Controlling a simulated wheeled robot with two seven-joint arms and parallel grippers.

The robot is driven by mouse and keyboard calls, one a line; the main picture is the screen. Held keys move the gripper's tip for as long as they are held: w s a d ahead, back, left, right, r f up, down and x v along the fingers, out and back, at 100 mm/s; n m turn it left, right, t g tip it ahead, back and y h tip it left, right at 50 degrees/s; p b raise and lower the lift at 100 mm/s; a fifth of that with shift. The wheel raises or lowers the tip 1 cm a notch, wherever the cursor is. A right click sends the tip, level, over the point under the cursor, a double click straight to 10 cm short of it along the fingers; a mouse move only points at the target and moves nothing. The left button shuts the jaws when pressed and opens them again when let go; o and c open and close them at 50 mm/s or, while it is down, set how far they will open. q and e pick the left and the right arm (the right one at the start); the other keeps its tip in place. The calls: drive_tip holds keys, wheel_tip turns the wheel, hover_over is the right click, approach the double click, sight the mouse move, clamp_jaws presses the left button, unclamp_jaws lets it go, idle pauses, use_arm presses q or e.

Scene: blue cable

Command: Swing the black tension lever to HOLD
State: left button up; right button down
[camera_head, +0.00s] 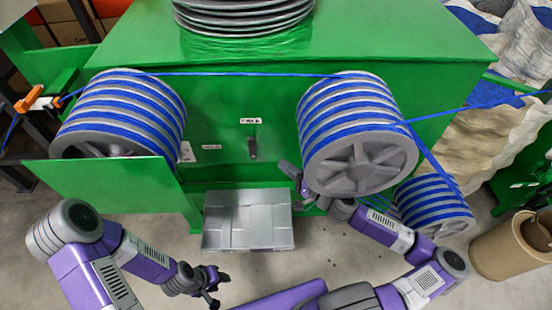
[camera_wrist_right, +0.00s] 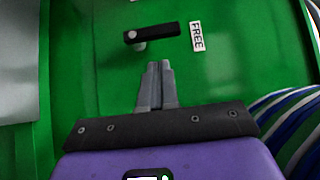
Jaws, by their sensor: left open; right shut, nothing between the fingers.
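The black tension lever (camera_head: 253,148) stands upright on the green machine's front, below a small white label (camera_head: 250,121). In the right wrist view the lever (camera_wrist_right: 155,34) points from its round pivot at the left end toward the label reading FREE (camera_wrist_right: 197,37). A second small label (camera_head: 211,147) lies left of the lever; its text is too small to read. My right gripper (camera_head: 286,166) is right of and below the lever; in its wrist view the fingers (camera_wrist_right: 158,66) are shut, empty and apart from the lever. My left gripper (camera_head: 219,283) is open and empty, low in front of the machine.
Large spools wound with blue cable flank the lever, left (camera_head: 120,112) and right (camera_head: 358,130); the right spool is close to my right gripper. A blue cable (camera_head: 235,74) spans between them. A grey metal box (camera_head: 247,219) sits below the lever. A cardboard tube (camera_head: 510,245) stands at right.

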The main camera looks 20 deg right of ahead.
drive_tip(key=b+x, duration=0.2)
drive_tip(key=x, duration=0.7)
drive_tip(key=shift+w+f, duration=0.1)
drive_tip(key=shift+w+a+r+p, duration=0.2)
drive_tip(key=shift+a+r+p, duration=0.35)
drive_tip(key=shift+a+p, duration=0.2)
drive_tip(key=p+v, duration=0.1)
drive_tip(key=v, duration=0.6)
drive_tip(key=shift+s, duration=0.25)
drive_tip(key=shift+d, duration=0.15)
